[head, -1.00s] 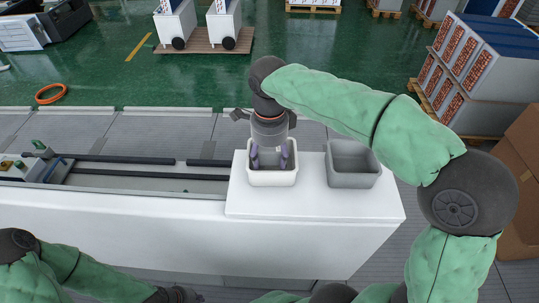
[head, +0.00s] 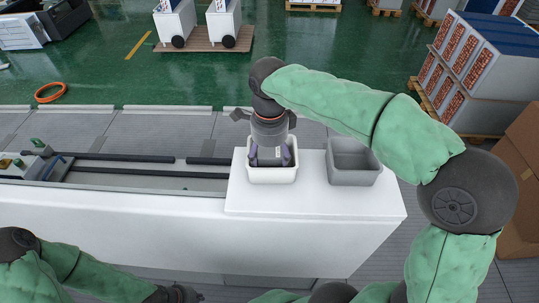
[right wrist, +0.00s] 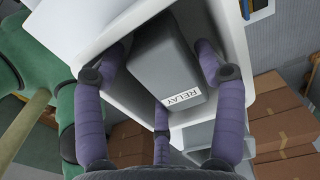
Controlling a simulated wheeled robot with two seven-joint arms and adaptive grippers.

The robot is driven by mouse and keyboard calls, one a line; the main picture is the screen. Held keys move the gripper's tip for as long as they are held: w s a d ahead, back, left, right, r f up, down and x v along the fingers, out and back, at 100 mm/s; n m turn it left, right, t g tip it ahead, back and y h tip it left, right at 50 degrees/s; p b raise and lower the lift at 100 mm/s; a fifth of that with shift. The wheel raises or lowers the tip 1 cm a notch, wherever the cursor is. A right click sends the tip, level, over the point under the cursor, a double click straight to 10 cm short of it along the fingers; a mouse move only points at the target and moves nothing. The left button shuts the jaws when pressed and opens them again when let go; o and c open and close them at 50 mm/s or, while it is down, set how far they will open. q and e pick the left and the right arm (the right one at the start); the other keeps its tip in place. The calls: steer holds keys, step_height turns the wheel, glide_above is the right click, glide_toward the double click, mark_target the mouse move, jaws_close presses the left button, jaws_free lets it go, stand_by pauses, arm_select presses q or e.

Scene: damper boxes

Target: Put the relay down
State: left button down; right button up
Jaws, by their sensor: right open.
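The relay is a grey box with a white RELAY label, seen in the right wrist view (right wrist: 160,65). It is inside the white bin (head: 272,181), whose pale wall also shows in the right wrist view (right wrist: 238,45). My right gripper (head: 270,161) points down into this bin. Its purple fingers are open and spread around the relay. In the head view a little of the relay (head: 269,153) shows as grey between the fingers. The bin floor is mostly hidden. My left gripper (head: 178,294) is at the bottom edge, partly cut off, its fingers unclear.
An empty-looking grey bin (head: 354,179) stands right of the white bin on the white table (head: 330,205). A conveyor track with dark rails (head: 120,158) lies to the left. Cardboard boxes (head: 524,165) stand on the far right. The table's front strip is clear.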

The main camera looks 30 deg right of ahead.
mark_target(269, 155)
step_height(269, 155, up, 13)
steer(key=p, duration=0.1)
stand_by(0.4)
